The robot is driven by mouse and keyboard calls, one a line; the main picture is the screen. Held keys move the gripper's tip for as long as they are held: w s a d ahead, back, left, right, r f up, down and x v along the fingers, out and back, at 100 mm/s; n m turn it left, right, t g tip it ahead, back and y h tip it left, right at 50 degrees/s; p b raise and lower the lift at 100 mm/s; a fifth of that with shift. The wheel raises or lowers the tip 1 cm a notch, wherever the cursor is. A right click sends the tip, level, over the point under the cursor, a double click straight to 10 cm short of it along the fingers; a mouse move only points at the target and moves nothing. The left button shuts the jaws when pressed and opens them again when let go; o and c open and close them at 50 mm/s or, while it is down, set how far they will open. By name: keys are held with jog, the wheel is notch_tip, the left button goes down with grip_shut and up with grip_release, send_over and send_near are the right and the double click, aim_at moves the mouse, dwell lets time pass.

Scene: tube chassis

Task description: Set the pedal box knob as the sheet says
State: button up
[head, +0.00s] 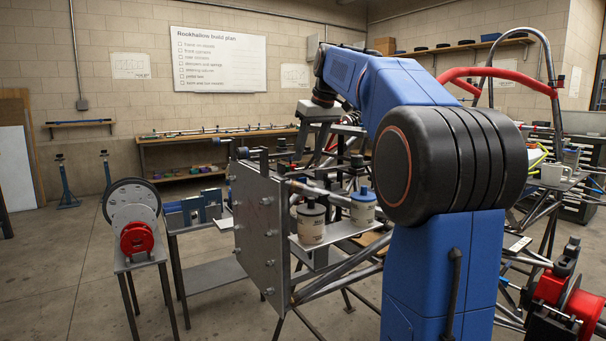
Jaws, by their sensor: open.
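The front of the tube chassis carries an upright grey bolted plate (258,228). Behind it, two pale canisters, one with a dark cap (311,226) and one with a blue cap (362,209), stand by a small shelf (345,233). I cannot pick out for certain which part is the pedal box knob. A white board headed "Rookhallow build plan" (235,75) hangs on the back wall with a checklist; its small lines are hard to read. My gripper (316,138) hangs below the wrist, beyond the canisters; it looks open and empty. Its fingertips are hard to separate from the tubes behind.
A stand with a disc and red caliper (137,238) is at left. A workbench (215,145) runs along the back wall. A red and black part (568,303) is at lower right, a mug (551,174) at right. My arm hides much of the chassis.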

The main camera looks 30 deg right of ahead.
aim_at(301, 180)
jog(key=x, duration=0.8)
jog(key=shift+f, duration=0.15)
jog(key=c, duration=1.1)
